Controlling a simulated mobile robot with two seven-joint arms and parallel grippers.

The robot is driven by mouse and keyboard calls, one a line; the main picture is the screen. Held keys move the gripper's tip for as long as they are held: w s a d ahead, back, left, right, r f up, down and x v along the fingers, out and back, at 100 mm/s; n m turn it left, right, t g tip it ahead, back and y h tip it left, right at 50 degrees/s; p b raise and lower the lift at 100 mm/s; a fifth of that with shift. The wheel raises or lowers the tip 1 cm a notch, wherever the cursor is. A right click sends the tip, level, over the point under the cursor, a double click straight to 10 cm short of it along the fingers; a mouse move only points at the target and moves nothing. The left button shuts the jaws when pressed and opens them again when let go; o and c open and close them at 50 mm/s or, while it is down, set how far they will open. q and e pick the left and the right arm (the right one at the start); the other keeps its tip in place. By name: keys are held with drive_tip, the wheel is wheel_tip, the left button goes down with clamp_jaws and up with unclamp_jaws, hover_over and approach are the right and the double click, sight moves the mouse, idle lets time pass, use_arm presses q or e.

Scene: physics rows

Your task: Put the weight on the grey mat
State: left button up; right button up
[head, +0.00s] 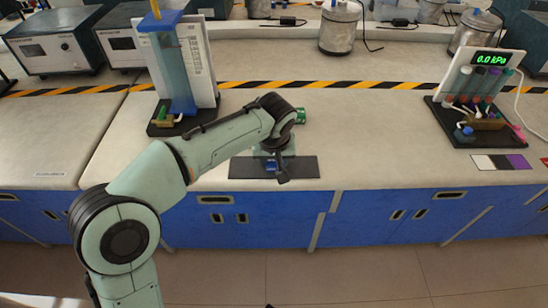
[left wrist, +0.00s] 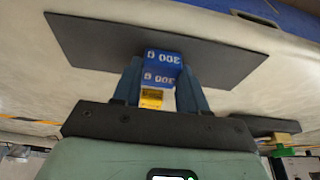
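The weight is a blue block marked "300 g", seen between the fingers in the left wrist view (left wrist: 162,77); a small part of it shows blue in the head view (head: 271,165). My left gripper (head: 274,163) points down, and its two fingers stand against both sides of the block, seemingly shut on it. The dark grey mat (head: 303,168) lies flat near the bench's front edge under the gripper; it also shows in the left wrist view (left wrist: 90,40). I cannot tell whether the weight touches the mat. My right gripper is not in view.
A blue column stand (head: 180,70) is left of my forearm, with a dark base. A pressure gauge rack (head: 478,90) stands at the right, beside a colour card (head: 500,162). The bench between mat and rack is clear. A striped tape (head: 350,85) runs behind.

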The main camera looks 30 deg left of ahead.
use_arm(q)
drive_tip(key=o, duration=0.4)
drive_tip(key=shift+o, duration=0.2)
drive_tip(key=shift+r, duration=0.1)
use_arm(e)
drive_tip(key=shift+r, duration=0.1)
use_arm(q)
drive_tip(key=p+v, duration=0.4)
drive_tip(key=v, duration=0.8)
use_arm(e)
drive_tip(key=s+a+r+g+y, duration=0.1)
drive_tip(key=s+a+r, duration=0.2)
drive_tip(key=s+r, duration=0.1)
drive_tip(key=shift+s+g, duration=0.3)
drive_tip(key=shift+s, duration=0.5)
use_arm(q)
drive_tip(key=shift+s, duration=0.1)
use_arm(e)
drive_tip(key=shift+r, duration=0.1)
